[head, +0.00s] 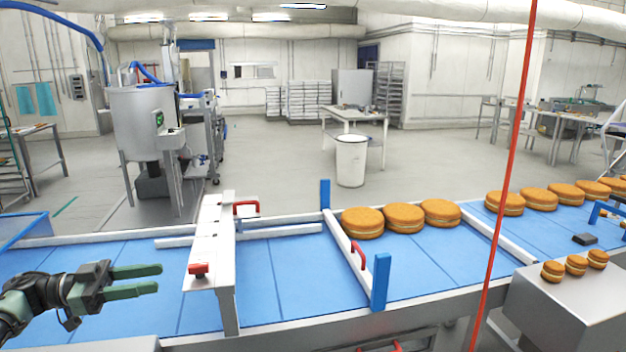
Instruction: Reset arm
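My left gripper (158,279) comes in from the left, above the left end of the blue conveyor belt (300,290). Its two green fingers point right and are apart, with nothing between them. My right gripper does not show. Large filled rounds (404,218), brown with a pale filling, stand in a row on the belt right of the middle. More large rounds (538,199) stand further right on the belt. Several small filled rounds (576,265) sit on a steel block (575,305) at the front right.
A white frame with red handles (212,250) crosses the belt just right of my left gripper. A barrier with blue posts (380,280) stands before the rounds. A red cord (507,170) hangs at the right. The belt between frame and barrier is bare.

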